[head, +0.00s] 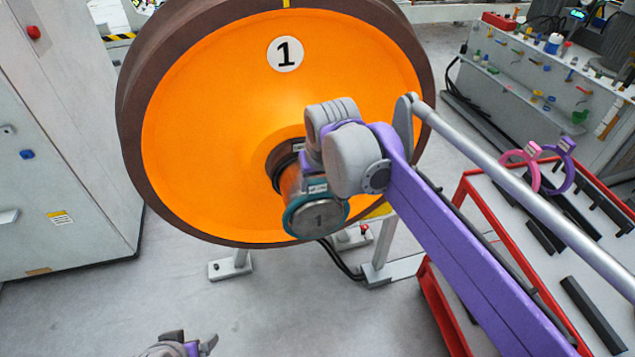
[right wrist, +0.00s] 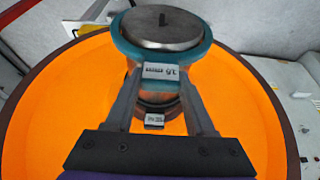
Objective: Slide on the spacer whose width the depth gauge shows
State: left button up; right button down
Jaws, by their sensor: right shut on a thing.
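The orange wheel (head: 215,110) marked 1 faces me, its axle (head: 293,185) pointing toward me. A teal spacer ring (head: 290,222) is around the outer end of the axle, whose grey end face (head: 322,218) is marked 1. My right gripper (right wrist: 158,78) is shut on the teal ring, which also shows in the right wrist view (right wrist: 205,62) with a white label (right wrist: 160,71); I cannot read its number surely. The right fingertips are hidden in the head view. My left gripper (head: 190,346) is at the bottom edge, partly cut off. I cannot identify the depth gauge.
A pink ring (head: 510,157) and a purple ring (head: 568,172) stand on the red-framed cart (head: 475,212) at right. A grey cabinet (head: 60,150) is at left. A tool bench (head: 540,95) is at back right. The floor below the wheel has stand feet (head: 230,268) and cables.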

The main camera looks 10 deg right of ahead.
aim_at(302, 146)
pick_arm(q)
jog(key=shift+w+r+p, duration=0.4)
jog(key=shift+r+p, duration=0.2)
jog(key=shift+r, duration=0.25)
pick_arm(e)
jog(key=shift+w+a, duration=0.1)
jog(key=shift+w, duration=3.5)
pick_arm(q)
jog(key=shift+w+r+p, duration=0.25)
jog(key=shift+r+p, duration=0.1)
jog(key=shift+r, duration=0.15)
jog(key=shift+w+r+p, duration=0.2)
jog(key=shift+r+p, duration=0.1)
jog(key=shift+r, duration=0.2)
pick_arm(e)
jog(key=shift+w+a, duration=0.1)
jog(key=shift+w, duration=2.8)
jog(key=shift+s, duration=0.15)
